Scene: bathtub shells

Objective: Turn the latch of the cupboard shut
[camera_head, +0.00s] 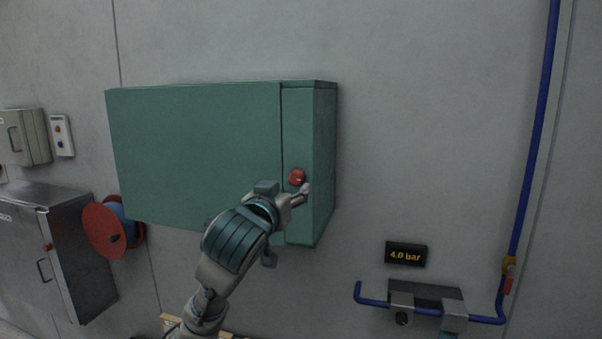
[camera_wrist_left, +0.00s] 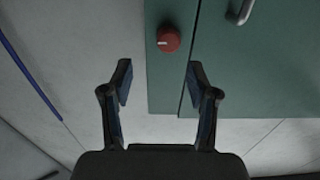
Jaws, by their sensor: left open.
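The green cupboard (camera_head: 200,150) hangs on the grey wall, and its door looks closed in the head view. Its latch is a round red knob (camera_head: 297,177) on the narrow strip at the right of the door. The knob also shows in the left wrist view (camera_wrist_left: 169,40), with a small pale mark on its face. My left gripper (camera_head: 303,192) is just below the knob in the head view. In the left wrist view its open fingers (camera_wrist_left: 160,85) are apart and empty, and the knob lies beyond them. My right gripper is not in view.
A metal handle (camera_wrist_left: 243,10) shows on the green door. A red hose reel (camera_head: 103,231) and a grey cabinet (camera_head: 75,255) are at the left. A blue pipe (camera_head: 533,145) and a "4.0 bar" display (camera_head: 405,255) are at the right.

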